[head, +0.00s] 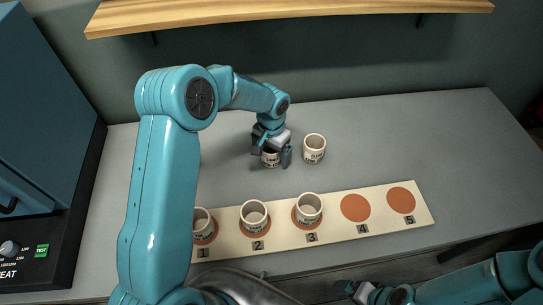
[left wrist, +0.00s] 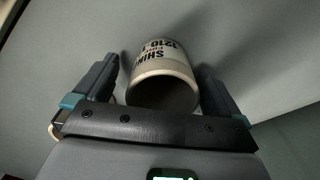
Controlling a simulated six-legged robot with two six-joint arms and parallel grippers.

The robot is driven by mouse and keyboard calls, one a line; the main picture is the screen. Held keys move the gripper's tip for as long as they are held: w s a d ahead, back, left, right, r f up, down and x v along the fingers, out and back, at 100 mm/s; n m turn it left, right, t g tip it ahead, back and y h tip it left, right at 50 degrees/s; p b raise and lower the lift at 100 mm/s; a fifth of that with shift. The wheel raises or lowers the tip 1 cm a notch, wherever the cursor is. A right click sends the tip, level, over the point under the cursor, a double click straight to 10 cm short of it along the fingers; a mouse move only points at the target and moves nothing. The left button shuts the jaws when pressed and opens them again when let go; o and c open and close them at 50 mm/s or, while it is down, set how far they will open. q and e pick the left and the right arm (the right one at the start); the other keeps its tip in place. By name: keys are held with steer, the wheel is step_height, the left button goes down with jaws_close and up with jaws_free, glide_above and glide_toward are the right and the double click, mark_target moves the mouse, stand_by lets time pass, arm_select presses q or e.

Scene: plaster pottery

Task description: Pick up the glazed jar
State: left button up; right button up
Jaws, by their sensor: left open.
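A small cream jar (head: 271,161) with dark lettering stands on the grey table at the back, partly hidden by my left gripper (head: 272,153). In the left wrist view the jar (left wrist: 160,72) lies between the two spread fingers, its round mouth facing the camera, with gaps beside it. The left gripper is open around it, not closed on it. A similar lettered jar (head: 314,149) stands just to the right, apart from the gripper. My right gripper (head: 352,289) is low at the bottom edge, too small to tell its opening.
A pale board (head: 333,214) with numbered brown discs lies in front. Cups stand on spots 1 (head: 204,225), 2 (head: 254,215) and 3 (head: 309,208); spots 4 and 5 are bare. A blue kiln-like box (head: 45,110) stands left. A wooden shelf (head: 290,12) hangs above. The table's right is clear.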

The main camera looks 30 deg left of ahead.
arm_select(q)
steer(key=shift+s+a+r, duration=0.1)
steer(key=shift+c, duration=0.6)
steer(key=shift+w+a+f, duration=0.1)
steer(key=shift+w+f, duration=0.2)
steer(key=shift+w, duration=0.05)
steer(key=c, duration=1)
steer(key=shift+s+r, duration=0.15)
steer(key=shift+c, duration=0.4)
